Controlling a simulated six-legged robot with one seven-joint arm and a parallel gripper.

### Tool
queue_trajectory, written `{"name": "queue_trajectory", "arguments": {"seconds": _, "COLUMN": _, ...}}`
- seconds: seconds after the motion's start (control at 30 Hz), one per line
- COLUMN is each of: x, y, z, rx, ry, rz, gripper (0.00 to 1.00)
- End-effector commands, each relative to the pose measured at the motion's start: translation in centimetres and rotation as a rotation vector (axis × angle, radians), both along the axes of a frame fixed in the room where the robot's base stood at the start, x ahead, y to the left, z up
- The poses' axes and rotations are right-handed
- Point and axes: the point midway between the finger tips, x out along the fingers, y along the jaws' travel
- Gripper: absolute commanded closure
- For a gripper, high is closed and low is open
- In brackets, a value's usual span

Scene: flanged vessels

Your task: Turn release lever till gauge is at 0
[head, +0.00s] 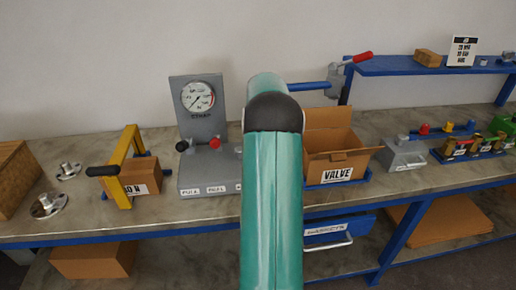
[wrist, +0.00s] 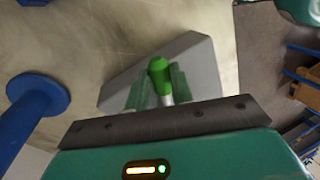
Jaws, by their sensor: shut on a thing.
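The round white gauge (head: 198,96) is on a grey upright panel (head: 182,130) at left centre in the head view. Its reading is too small to tell. A grey block (wrist: 200,62) lies behind the lever. In the head view my arm hides the gripper and this lever.
A yellow frame with a black handle (head: 103,171) stands left of the gauge. Right of my arm are an open cardboard box (head: 335,150), a grey box (head: 402,154) and a raised blue shelf (head: 430,68). The wrist view shows a blue flanged post (wrist: 38,93) at left.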

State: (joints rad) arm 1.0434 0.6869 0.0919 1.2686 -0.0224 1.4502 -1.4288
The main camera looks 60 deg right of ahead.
Motion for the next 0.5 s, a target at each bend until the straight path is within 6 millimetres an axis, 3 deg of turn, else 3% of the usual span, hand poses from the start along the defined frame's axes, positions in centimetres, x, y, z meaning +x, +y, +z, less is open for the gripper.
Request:
{"name": "queue_trajectory", "arguments": {"seconds": 0.33, "x": 0.16, "y": -0.14, "z": 0.25, "rx": -0.009, "ry": -0.005, "rz": 0.008, "gripper": 1.0}}
{"name": "queue_trajectory", "arguments": {"seconds": 0.37, "x": 0.16, "y": -0.15, "z": 0.26, "rx": -0.009, "ry": -0.005, "rz": 0.008, "gripper": 0.71}}
{"name": "queue_trajectory", "arguments": {"seconds": 0.43, "x": 0.15, "y": -0.15, "z": 0.24, "rx": -0.009, "ry": -0.004, "rz": 0.007, "gripper": 0.58}}
{"name": "queue_trajectory", "arguments": {"seconds": 0.5, "x": 0.13, "y": -0.12, "z": 0.19, "rx": -0.007, "ry": -0.004, "rz": 0.007, "gripper": 0.55}}
